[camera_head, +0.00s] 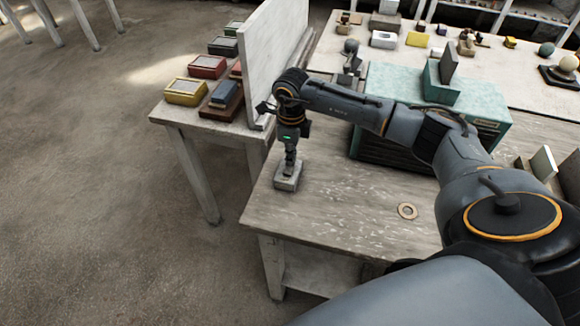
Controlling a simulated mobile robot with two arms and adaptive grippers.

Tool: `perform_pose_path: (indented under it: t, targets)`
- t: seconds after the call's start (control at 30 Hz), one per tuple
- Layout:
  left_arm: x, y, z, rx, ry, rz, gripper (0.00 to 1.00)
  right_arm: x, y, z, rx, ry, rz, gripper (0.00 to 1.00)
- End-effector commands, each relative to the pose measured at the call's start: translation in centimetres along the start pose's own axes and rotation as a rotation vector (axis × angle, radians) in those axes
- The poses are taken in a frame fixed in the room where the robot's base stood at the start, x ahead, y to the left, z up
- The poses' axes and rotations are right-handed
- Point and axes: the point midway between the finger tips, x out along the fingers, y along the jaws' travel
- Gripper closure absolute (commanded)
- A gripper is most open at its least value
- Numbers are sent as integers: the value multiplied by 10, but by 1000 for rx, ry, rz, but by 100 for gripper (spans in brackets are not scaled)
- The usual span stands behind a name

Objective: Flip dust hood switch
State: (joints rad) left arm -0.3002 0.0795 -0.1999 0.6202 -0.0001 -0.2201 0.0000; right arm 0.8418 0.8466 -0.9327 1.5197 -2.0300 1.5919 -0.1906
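A small pale grey box (287,182) stands near the left front corner of the wooden workbench (340,215); it looks like the switch box. My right gripper (290,168) points straight down over it, and its narrow tip is at the top of the box. The fingers look closed together, with nothing visible held between them. The tip hides the top of the box, so the switch lever and its position cannot be made out. Whether the tip touches the box is too small to tell. My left gripper is out of view.
A teal cabinet (385,85) stands on the bench behind my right arm. A pale upright panel (270,60) separates a side table with colored boxes (186,91). The bench front is mostly clear.

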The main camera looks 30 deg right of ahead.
Motion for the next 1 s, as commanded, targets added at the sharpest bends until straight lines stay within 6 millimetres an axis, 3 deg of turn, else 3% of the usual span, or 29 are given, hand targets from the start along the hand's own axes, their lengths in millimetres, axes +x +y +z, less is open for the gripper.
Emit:
perform_pose_path:
  t: [0.33, 1.0]
  targets:
    - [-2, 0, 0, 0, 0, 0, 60, -4, 0, 0, 0, -1, 0, 100]
    - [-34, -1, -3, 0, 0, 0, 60, -58, 0, 0, -1, -1, 0, 100]
